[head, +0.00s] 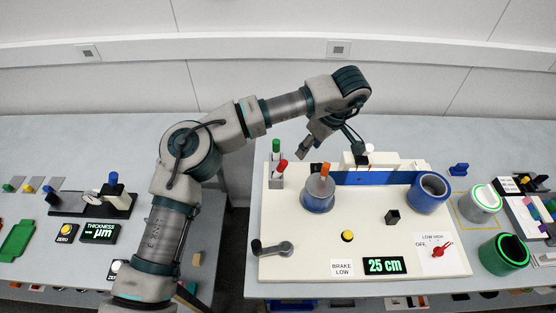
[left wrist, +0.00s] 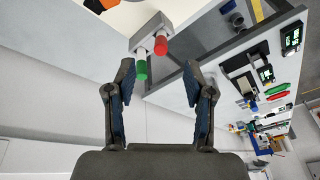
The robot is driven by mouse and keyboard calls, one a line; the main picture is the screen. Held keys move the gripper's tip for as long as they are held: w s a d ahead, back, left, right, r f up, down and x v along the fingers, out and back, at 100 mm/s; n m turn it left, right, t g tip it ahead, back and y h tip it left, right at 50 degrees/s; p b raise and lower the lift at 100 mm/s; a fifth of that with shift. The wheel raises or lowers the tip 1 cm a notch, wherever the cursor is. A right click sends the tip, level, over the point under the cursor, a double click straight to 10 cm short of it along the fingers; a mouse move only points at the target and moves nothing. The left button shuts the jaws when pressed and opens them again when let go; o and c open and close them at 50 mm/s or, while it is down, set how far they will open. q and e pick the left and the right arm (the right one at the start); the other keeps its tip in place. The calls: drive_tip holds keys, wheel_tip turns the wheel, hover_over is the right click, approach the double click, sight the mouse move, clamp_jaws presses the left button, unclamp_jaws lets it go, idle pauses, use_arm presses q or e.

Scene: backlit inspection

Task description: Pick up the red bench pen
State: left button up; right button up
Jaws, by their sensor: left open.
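The red bench pen (head: 281,167) stands upright in a small pale holder at the back left of the white panel. Its red end also shows in the left wrist view (left wrist: 160,46), just right of a green pen (left wrist: 140,69). The green one is behind it in the head view (head: 276,147). My left gripper (head: 331,150) is open, above the back of the panel and right of the pens. In the left wrist view its fingers (left wrist: 158,72) are spread, with the pens seen beyond and between the tips. I see no contact. My right gripper is not in view.
A grey-blue knob with an orange handle (head: 318,198) stands right and in front of the pens. A blue ring (head: 429,193) and a black crank (head: 272,248) are on the panel (head: 300,265). A gap separates this table from the left one.

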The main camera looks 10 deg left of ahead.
sight(285, 162)
use_arm(q)
drive_tip(key=shift+y, duration=0.6)
drive_tip(key=x, duration=0.3)
drive_tip(key=a+x, duration=0.1)
drive_tip(key=x, duration=0.3)
drive_tip(key=w+a+r+b+x, duration=0.1)
drive_tip(key=x, duration=0.3)
drive_tip(key=shift+a+f, duration=0.15)
drive_tip(key=shift+a, duration=0.15)
drive_tip(key=f, duration=0.2)
drive_tip(key=w+f, duration=0.1)
drive_tip(key=f, duration=0.1)
drive_tip(key=shift+w+a+f, duration=0.2)
drive_tip(key=shift+f, duration=0.1)
drive_tip(key=shift+a+f, duration=0.15)
drive_tip(key=shift+a, duration=0.35)
drive_tip(key=shift+c, duration=0.5)
drive_tip(key=shift+a, duration=0.1)
drive_tip(key=c, duration=0.9)
drive_tip(key=shift+d, duration=0.25)
clamp_jaws()
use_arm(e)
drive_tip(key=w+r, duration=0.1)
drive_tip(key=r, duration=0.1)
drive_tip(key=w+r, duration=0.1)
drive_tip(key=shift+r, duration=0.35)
